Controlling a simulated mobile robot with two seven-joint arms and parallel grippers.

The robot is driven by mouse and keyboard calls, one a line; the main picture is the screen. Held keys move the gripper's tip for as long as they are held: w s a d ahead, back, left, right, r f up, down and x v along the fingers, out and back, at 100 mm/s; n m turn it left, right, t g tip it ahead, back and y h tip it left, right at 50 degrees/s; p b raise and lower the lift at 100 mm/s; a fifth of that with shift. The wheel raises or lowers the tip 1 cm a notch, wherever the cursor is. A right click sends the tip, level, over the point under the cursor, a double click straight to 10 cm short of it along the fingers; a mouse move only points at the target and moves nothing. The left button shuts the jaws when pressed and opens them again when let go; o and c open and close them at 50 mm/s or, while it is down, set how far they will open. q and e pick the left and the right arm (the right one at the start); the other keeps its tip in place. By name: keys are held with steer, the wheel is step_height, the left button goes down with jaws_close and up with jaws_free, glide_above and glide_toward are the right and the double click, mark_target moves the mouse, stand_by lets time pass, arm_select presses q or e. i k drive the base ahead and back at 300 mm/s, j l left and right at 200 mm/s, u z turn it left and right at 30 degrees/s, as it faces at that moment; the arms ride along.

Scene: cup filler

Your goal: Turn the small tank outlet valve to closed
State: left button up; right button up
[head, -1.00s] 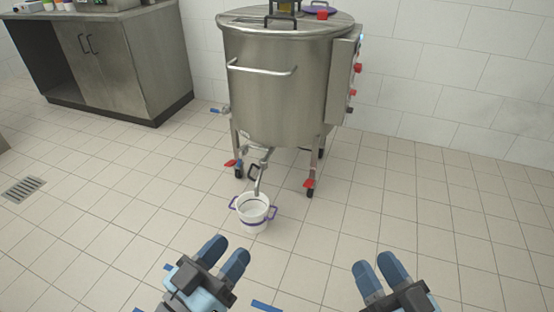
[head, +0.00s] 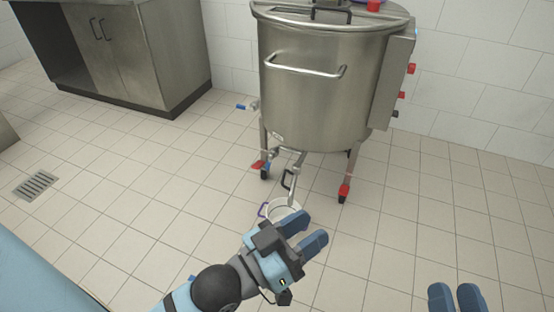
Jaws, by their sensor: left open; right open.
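The steel tank (head: 320,95) stands on wheeled legs at upper right of centre. Its outlet pipe (head: 297,172) runs down from the underside to a white bucket (head: 281,210) on the floor. A dark looped handle (head: 287,180) is beside the pipe; I cannot tell the valve's position. A small blue handle (head: 241,106) sticks out at the tank's left side. My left gripper (head: 309,231) is open and empty, in front of the bucket and hiding part of it. My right gripper (head: 455,298) is open and empty at the lower right edge.
A steel cabinet (head: 140,60) stands at the upper left against the wall. A control box (head: 394,80) with red knobs is on the tank's right side. Red caster pedals (head: 344,189) stick out at the leg bottoms. A floor drain (head: 36,185) lies at left. The floor around is clear.

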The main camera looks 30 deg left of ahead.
mark_target(272, 155)
steer(key=i+j+z, duration=0.15)
steer(key=j, duration=0.4)
steer(key=j+z, duration=0.15)
steer(key=j, duration=0.4)
steer(key=i+j, duration=0.1)
steer(key=j, duration=0.6)
steer(key=i+j+z, duration=0.1)
steer(key=j, duration=1.4)
steer(key=i+j, duration=0.15)
steer(key=j, duration=0.25)
steer(key=i+j, duration=0.15)
steer(key=j, duration=0.2)
steer(key=i+j, duration=0.15)
steer(key=j, duration=0.25)
steer(key=i+j, duration=0.1)
